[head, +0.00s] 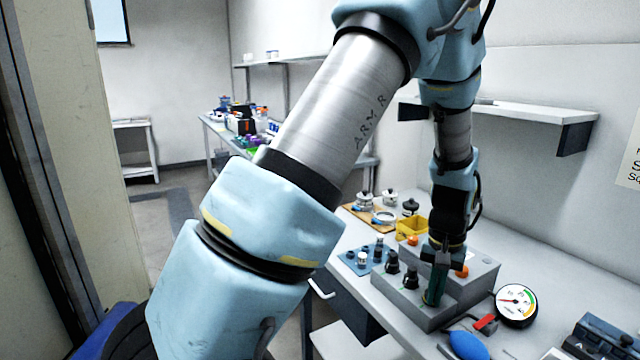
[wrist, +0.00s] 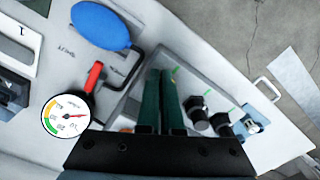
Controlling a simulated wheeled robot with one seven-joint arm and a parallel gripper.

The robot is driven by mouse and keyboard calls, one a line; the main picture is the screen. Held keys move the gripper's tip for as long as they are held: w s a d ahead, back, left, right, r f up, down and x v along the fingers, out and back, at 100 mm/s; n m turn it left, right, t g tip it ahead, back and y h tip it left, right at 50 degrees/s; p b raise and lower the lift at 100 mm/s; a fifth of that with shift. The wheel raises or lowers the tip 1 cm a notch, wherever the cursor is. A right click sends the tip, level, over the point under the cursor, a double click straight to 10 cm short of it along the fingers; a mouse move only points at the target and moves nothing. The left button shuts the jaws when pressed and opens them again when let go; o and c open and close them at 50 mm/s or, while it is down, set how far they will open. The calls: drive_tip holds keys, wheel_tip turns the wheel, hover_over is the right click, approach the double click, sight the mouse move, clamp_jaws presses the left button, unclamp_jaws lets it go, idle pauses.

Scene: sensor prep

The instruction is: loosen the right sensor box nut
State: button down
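The grey sensor box (head: 405,297) stands on the bench and also shows in the wrist view (wrist: 132,108). Two black nuts, the left one (head: 392,262) and the middle one (head: 410,279), stand upright on its lower step; the wrist view shows them as well, left (wrist: 222,124) and middle (wrist: 197,106). My gripper (head: 434,298) points down at the right end of this row, where its green fingers hide the right nut's place. In the wrist view my gripper (wrist: 160,76) has its fingers close together with a narrow gap. Whether they press on the nut is hidden.
A pressure gauge (head: 516,305), a red-handled tool (head: 485,323) and a blue bulb (head: 467,345) lie right of the box. A blue tray (head: 350,262) of small parts is to the left, a yellow bin (head: 411,228) behind. A wall shelf (head: 530,113) hangs above.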

drive_tip(key=shift+d, duration=0.3)
idle(0.4)
drive_tip(key=shift+s+a+p, duration=0.1)
drive_tip(key=shift+s+p, duration=0.2)
drive_tip(key=shift+s, duration=0.1)
wheel_tip(320, 180, up, 6)
drive_tip(key=p, duration=0.5)
